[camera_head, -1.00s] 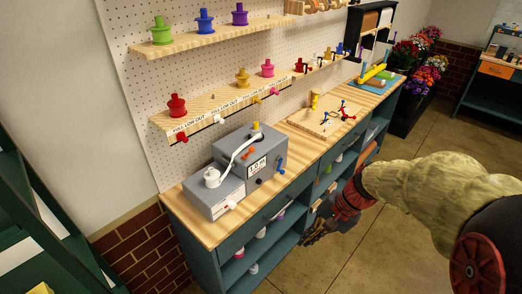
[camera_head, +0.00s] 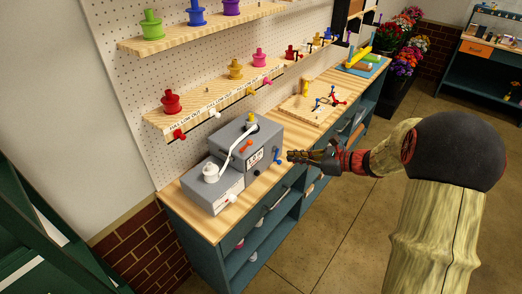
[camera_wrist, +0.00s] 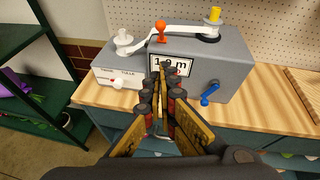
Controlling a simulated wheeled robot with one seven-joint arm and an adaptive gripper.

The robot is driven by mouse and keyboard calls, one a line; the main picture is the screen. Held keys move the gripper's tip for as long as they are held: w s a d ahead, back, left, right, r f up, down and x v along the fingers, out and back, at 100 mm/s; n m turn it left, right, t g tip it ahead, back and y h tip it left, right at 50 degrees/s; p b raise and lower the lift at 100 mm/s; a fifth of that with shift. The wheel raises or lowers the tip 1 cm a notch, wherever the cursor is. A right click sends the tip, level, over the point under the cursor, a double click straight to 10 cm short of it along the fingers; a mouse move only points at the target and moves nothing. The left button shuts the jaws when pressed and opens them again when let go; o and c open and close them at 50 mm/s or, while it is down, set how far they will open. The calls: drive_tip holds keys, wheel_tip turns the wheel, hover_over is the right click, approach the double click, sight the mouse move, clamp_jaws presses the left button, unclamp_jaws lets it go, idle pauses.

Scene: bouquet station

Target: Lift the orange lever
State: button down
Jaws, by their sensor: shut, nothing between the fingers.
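The orange lever (camera_wrist: 161,32) stands upright on the face of the grey machine (camera_wrist: 220,70), just above a white label in the wrist view. In the head view the orange lever (camera_head: 246,146) shows small on the machine's front. My gripper (camera_head: 291,156) is shut and empty, in front of the machine and to the right of the lever. In the wrist view my gripper (camera_wrist: 160,70) points at the machine, its tips overlapping the label, below the lever and apart from it.
A blue crank (camera_wrist: 210,93) sticks out at the machine's right, close to my gripper. A white knob (camera_wrist: 115,83) is at the lower left. A white strap runs across the machine top from a white spool (camera_wrist: 124,40). Shelves with coloured spools (camera_head: 172,101) hang behind.

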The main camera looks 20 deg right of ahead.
drive_tip(key=a+r+b+x, duration=0.1)
drive_tip(key=r+x, duration=0.1)
drive_tip(key=x, duration=1)
drive_tip(key=shift+w+a+r, duration=0.2)
drive_tip(key=shift+w+a, duration=0.1)
drive_tip(key=shift+w, duration=0.2)
drive_tip(key=shift+r, duration=0.15)
drive_tip(key=shift+w+r+p, duration=0.1)
drive_tip(key=shift+r+p, duration=0.05)
drive_tip(key=shift+p, duration=0.55)
